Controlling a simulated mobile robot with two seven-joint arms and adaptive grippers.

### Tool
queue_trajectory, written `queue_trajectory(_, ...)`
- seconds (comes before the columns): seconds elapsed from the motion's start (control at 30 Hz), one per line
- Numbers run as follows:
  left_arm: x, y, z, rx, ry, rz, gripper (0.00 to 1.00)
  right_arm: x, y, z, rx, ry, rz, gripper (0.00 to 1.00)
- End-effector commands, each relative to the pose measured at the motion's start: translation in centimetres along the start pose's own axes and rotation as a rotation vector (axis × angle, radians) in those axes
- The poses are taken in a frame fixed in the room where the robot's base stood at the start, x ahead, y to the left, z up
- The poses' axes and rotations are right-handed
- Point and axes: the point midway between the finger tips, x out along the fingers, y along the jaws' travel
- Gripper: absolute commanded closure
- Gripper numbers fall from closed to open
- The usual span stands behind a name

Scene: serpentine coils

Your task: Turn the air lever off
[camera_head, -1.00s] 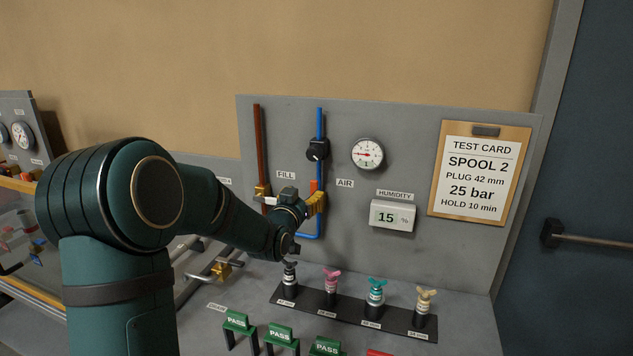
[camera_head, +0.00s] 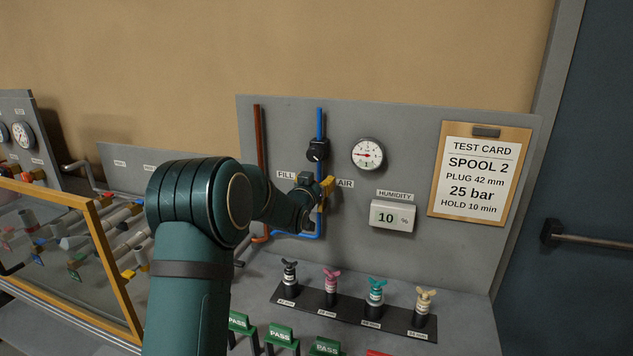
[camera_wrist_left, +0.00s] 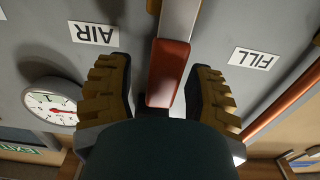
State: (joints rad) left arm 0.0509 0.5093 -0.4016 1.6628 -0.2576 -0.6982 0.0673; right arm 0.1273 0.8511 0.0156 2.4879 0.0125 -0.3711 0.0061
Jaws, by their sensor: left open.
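The air lever's red handle (camera_wrist_left: 168,72) shows in the left wrist view, between the AIR label (camera_wrist_left: 93,33) and the FILL label (camera_wrist_left: 253,58). My left gripper (camera_wrist_left: 160,68) is open, with one yellow finger on each side of the handle. A gap shows on both sides. In the head view my left gripper (camera_head: 318,190) is in front of the blue pipe (camera_head: 319,125), below the black regulator (camera_head: 317,149), and hides the lever. The AIR label (camera_head: 345,183) is just right of the gripper. My right gripper is not in view.
A round gauge (camera_head: 367,154) and a humidity display (camera_head: 393,216) are on the panel right of the gripper. A brown pipe (camera_head: 259,150) runs at its left. A rack (camera_head: 350,313) of several coloured plugs stands below. Green PASS signs (camera_head: 281,332) stand in front.

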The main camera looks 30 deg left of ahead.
Motion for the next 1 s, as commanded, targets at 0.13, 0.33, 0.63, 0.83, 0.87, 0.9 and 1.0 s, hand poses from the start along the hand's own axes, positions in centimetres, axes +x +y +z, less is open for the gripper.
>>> queue_trajectory(0.13, 0.0, 0.0, 0.0, 0.0, 0.0, 0.0, 0.94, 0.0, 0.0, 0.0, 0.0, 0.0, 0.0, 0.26)
queue_trajectory(0.33, 0.0, 0.0, 0.0, 0.0, 0.0, 0.0, 1.0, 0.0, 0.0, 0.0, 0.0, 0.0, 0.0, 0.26)
queue_trajectory(0.63, -0.1, 0.2, 0.2, 0.024, -0.001, 0.0, 1.0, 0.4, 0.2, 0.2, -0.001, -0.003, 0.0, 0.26)
queue_trajectory(0.83, 0.0, 0.9, 0.4, 0.112, 0.0, 0.001, 1.0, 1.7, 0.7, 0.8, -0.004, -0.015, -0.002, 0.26)
queue_trajectory(0.87, 0.0, 1.1, 0.4, 0.132, 0.0, 0.001, 1.0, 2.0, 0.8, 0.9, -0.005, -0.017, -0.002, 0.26)
queue_trajectory(0.9, 0.0, 1.3, 0.5, 0.161, 0.0, 0.001, 1.0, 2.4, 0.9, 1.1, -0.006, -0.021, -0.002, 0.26)
queue_trajectory(1.0, 0.0, 2.0, 0.8, 0.244, 0.0, 0.002, 1.0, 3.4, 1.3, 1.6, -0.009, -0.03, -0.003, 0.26)
